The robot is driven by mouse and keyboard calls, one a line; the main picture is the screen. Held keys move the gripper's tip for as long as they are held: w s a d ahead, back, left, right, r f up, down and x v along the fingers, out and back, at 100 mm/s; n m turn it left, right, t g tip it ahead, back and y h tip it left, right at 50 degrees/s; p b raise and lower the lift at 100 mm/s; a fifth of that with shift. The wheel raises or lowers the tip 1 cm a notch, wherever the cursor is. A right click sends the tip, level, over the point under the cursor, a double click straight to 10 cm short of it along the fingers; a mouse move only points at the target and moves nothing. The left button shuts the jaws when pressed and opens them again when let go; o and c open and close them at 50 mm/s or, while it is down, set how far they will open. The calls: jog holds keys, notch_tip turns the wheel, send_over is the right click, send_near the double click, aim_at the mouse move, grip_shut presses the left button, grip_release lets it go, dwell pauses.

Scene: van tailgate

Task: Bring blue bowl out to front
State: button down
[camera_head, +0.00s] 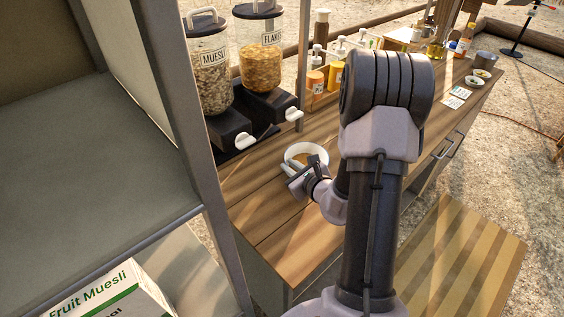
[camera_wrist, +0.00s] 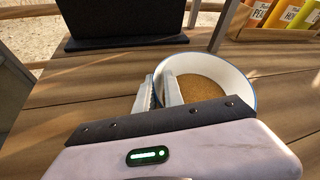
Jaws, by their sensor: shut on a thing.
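A round bowl (camera_head: 319,149) stands on the wooden counter in front of the cereal dispensers. In the wrist view the bowl (camera_wrist: 241,88) has a white inside wall, a thin blue rim and a brown, grainy-looking bottom or filling. My gripper (camera_head: 293,170) is at the bowl's left side. In the wrist view its two fingers (camera_wrist: 160,84) are shut on the bowl's left wall, one outside and one inside. The bowl looks level and seems to rest on the wood. Its near side is partly hidden by my gripper.
Muesli (camera_head: 209,75) and flakes (camera_head: 259,55) dispensers on black bases stand behind the bowl. Jars and bottles line the counter's back edge. A grey shelf frame (camera_head: 190,120) rises at left, with a Fruit Muesli box (camera_head: 110,295) below. The wooden counter (camera_head: 262,205) in front is clear.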

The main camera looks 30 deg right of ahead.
jog(key=s, duration=0.2)
jog(key=s+b, duration=0.1)
jog(key=s, duration=0.3)
jog(key=shift+s+d+f, duration=0.1)
jog(key=shift+s+d, duration=0.05)
jog(key=shift+d, duration=0.25)
jog(key=c, duration=1.4)
grip_release()
jog(key=shift+o, duration=0.2)
jog(key=shift+d, duration=0.1)
